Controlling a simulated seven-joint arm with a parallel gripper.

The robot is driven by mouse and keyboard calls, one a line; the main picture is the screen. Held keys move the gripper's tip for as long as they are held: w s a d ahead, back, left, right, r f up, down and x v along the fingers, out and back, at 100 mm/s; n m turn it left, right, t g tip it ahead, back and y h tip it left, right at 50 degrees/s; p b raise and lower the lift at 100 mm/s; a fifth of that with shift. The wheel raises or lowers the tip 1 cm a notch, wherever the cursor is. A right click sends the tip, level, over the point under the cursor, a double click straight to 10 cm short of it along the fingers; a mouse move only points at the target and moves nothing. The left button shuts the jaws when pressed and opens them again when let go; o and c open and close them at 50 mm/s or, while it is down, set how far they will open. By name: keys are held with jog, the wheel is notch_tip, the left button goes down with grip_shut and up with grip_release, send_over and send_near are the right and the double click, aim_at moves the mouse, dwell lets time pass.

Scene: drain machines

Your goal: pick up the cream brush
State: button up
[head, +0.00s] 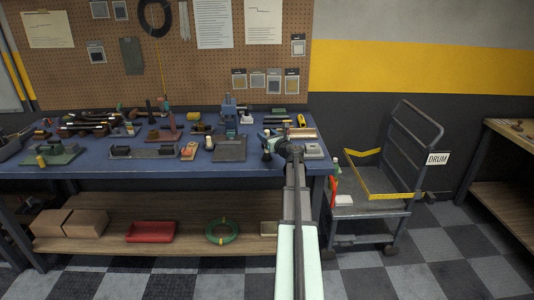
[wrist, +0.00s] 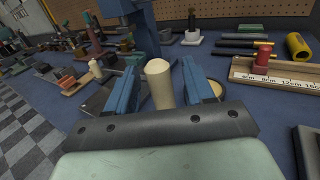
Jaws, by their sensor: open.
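In the wrist view, a cream rounded cylinder (wrist: 160,84), which looks like the cream brush, stands between the two blue fingers of my gripper (wrist: 160,66). The fingers are apart, with a gap visible on each side of it. Its lower end is hidden behind the gripper's dark palm plate, so I cannot see what it stands on. In the head view, my arm reaches over the right end of the blue workbench (head: 90,166) and hides the cream piece there.
A smaller cream cylinder (wrist: 95,68) stands farther left on the bench. A blue upright machine (wrist: 143,30) rises just beyond the fingers. A cart (head: 365,208) stands right of the bench.

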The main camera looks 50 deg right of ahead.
jog(key=shift+w, duration=0.1)
grip_shut()
dwell(0.4)
jog(key=shift+r, duration=0.15)
